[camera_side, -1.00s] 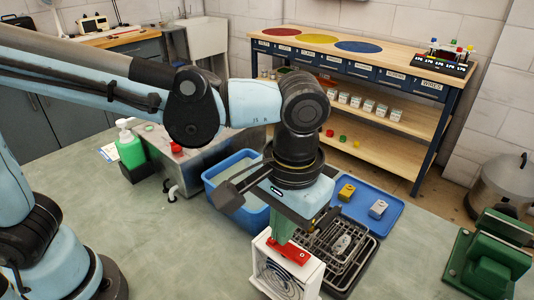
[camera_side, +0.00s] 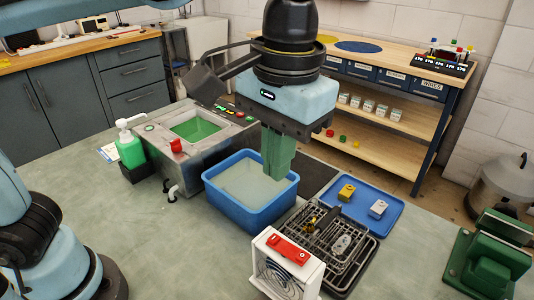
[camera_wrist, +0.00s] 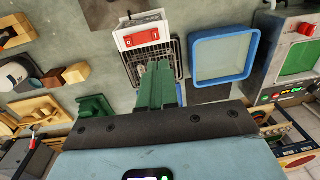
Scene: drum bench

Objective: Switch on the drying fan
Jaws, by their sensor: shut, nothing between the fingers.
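The drying fan is a white box with a round grille (camera_side: 275,280), standing at the bench's front edge in the side view. A red rocker switch (camera_side: 288,249) lies on its top. Which end of the rocker is down is too small to tell. The wrist view shows the fan (camera_wrist: 152,24) and its red switch (camera_wrist: 139,38) beyond the fingertips. My gripper (camera_side: 276,180) has green fingers that are shut and empty, pointing down. It hangs well above the fan, near the blue basin, apart from the switch. The fingers also show in the wrist view (camera_wrist: 159,68).
A blue water basin (camera_side: 231,213) stands left of the fan. A dark rack (camera_side: 361,249) is right beside the fan, with a blue tray (camera_side: 381,205) behind. A green-topped grey tank (camera_side: 160,162) and a soap bottle (camera_side: 130,150) stand left.

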